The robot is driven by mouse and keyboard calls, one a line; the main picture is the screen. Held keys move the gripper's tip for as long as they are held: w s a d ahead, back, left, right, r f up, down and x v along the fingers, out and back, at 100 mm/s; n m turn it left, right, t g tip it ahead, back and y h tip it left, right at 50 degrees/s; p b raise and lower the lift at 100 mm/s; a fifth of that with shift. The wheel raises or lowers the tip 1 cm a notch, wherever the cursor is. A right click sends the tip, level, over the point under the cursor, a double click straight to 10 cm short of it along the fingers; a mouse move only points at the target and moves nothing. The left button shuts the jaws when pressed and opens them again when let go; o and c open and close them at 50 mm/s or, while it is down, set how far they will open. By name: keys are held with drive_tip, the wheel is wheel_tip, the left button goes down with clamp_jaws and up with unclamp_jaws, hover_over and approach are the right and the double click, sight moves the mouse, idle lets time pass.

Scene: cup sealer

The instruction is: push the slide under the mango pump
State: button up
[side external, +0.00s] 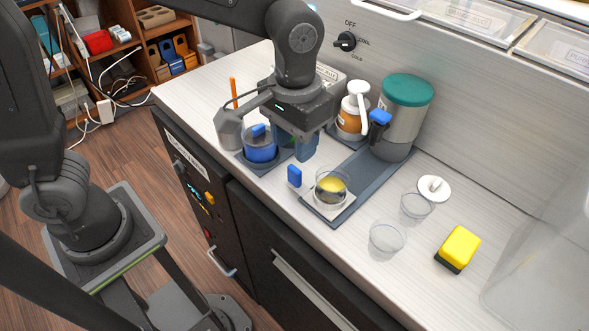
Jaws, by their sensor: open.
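The slide (318,206) is a pale plate at the near end of a dark grey track (358,185). A clear cup (331,190) with yellow contents stands on it. A blue upright tab (294,175) is at its left side; whether they are joined is unclear. My gripper (297,148) is open, pointing down above the counter, behind the blue tab and left of the track. Nothing shows between its blue fingers.
A teal-lidded dispenser (405,108) stands behind the track. A blue container (260,147) and grey pot (229,129) are left of my gripper.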

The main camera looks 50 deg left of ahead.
sight(295, 168)
wheel_tip(295, 168, down, 8)
drive_tip(key=shift+r, duration=0.25)
clamp_jaws()
idle(0.4)
